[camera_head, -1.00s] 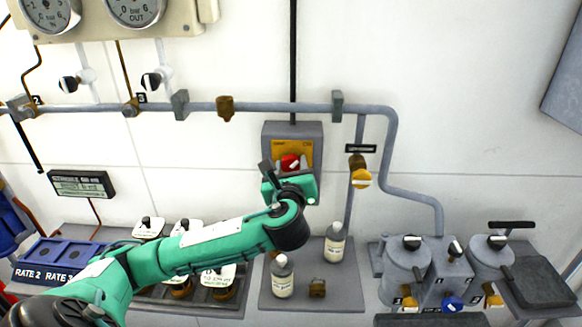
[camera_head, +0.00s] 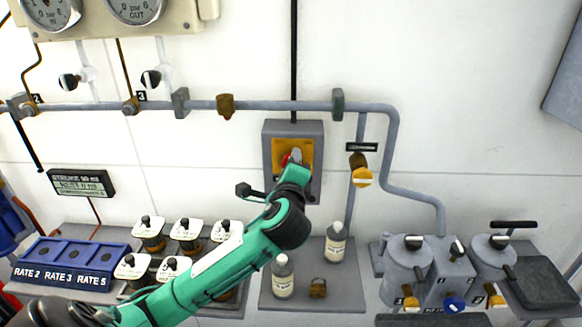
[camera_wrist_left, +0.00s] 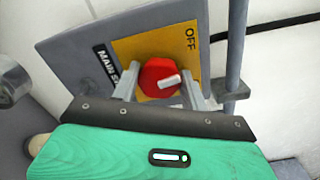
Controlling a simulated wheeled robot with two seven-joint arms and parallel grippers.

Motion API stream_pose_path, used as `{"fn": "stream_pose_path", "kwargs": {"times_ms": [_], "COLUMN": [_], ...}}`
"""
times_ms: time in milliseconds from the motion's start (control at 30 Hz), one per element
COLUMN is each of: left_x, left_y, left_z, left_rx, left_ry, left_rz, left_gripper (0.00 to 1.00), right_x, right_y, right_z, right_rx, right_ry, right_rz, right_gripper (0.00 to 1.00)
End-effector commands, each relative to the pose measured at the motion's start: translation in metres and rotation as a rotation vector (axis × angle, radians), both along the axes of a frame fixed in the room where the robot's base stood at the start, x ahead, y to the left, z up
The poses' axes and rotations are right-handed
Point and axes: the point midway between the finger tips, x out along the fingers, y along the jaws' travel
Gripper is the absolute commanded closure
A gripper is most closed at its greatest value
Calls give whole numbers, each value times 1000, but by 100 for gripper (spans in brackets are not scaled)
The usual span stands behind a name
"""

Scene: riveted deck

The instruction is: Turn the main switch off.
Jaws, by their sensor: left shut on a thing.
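The main switch is a red knob (camera_wrist_left: 160,76) with a white pointer mark on a yellow plate (camera_wrist_left: 140,45) of a grey wall box (camera_wrist_left: 75,55). In the left wrist view the pointer lies toward the right, and the word OFF is at the plate's upper right. The "MAIN S…" label is partly hidden. My left gripper (camera_wrist_left: 161,80) is shut on the knob, one finger on each side. In the head view the left gripper (camera_head: 294,165) covers most of the knob, and the box (camera_head: 313,130) shows around it. My right gripper is not in view.
A grey pipe (camera_head: 280,106) runs above the box and bends down at the right, with a brown-and-yellow valve (camera_head: 360,170) beside the box. Two bottles (camera_head: 283,278) and a padlock (camera_head: 318,288) sit on a shelf below. White-topped jars (camera_head: 186,229) stand at the left.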

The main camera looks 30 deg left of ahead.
Motion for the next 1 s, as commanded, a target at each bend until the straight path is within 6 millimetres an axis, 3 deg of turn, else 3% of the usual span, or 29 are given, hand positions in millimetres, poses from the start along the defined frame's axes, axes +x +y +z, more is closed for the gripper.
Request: {"fn": "stream_pose_path", "kwargs": {"times_ms": [500,1000], "left_x": [0,0], "left_y": [0,0], "left_z": [-4,-4], "left_rx": [-382,-537], "left_ry": [-230,-325], "left_rz": [1,1], "left_gripper": [78,78], "right_x": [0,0], "right_y": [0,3], "right_z": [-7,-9], "right_rx": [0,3], "right_ry": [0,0], "right_rz": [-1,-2], "right_gripper": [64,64]}}
